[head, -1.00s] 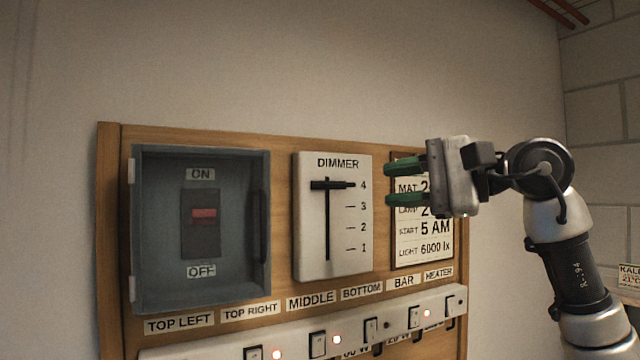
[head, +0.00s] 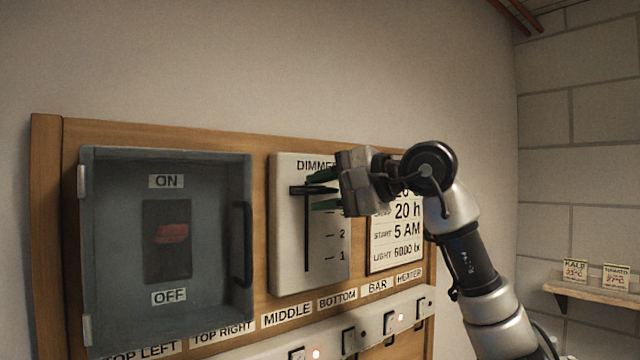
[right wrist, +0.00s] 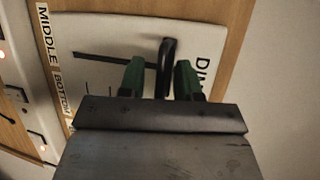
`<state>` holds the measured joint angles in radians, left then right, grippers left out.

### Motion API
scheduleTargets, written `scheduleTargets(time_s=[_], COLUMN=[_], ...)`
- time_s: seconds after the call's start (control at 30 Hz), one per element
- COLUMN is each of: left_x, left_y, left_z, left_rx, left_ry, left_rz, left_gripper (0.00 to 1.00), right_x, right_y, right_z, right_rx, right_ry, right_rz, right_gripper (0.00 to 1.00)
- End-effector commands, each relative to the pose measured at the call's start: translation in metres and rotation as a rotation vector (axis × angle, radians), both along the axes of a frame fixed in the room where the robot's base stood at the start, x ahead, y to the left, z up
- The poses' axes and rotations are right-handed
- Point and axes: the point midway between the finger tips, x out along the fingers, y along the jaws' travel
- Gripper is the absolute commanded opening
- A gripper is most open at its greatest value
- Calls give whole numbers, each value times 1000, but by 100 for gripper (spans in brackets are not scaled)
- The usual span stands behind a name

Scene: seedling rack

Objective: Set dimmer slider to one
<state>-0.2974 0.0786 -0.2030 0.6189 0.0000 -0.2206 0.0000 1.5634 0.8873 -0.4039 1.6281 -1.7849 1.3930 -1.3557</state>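The dimmer panel (head: 287,235) is a white plate with a vertical black slot and a scale. Its black slider handle (head: 297,189) stands near the top of the slot, by the 4 seen earlier; my gripper hides the upper numbers now. My right gripper (head: 316,190) is open, with green fingers, one above and one below the handle's right part. In the right wrist view the handle (right wrist: 167,62) shows between the two separated fingertips (right wrist: 160,72), with gaps on both sides; I cannot tell any contact. My left gripper is not in view.
A grey switch box (head: 240,165) with a red switch (head: 171,234) is left of the dimmer. A settings sign (head: 396,250) is right, partly behind my right arm. A row of switches (head: 348,341) with lit lamps runs below. A small shelf (head: 590,290) is far right.

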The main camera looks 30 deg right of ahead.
Motion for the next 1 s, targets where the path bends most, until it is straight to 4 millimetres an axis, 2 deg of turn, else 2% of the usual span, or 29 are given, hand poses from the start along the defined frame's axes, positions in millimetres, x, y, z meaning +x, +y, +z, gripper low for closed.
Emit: scheduleTargets(time_s=[0.03, 0.13, 0.37, 0.5, 0.6, 0.87, 1.0], left_x=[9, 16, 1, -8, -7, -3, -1], left_y=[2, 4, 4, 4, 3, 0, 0], left_z=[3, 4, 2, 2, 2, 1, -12], left_rx=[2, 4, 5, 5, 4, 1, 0], left_ry=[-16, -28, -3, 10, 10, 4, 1], left_rz=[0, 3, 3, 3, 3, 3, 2], left_gripper=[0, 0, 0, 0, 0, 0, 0], right_x=[3, 5, 5, 5, 5, 5, 5], right_y=[1, 2, 2, 3, 3, 2, 2], right_z=[0, -1, -2, -2, -2, -2, -20], right_rx=[1, 1, 2, 1, 1, 2, 0], right_ry=[0, -2, -1, 0, 0, -1, 0], right_rz=[-1, -1, -1, 0, 0, 0, -2], right_gripper=[33, 33, 33, 12, 0, 0, 0])
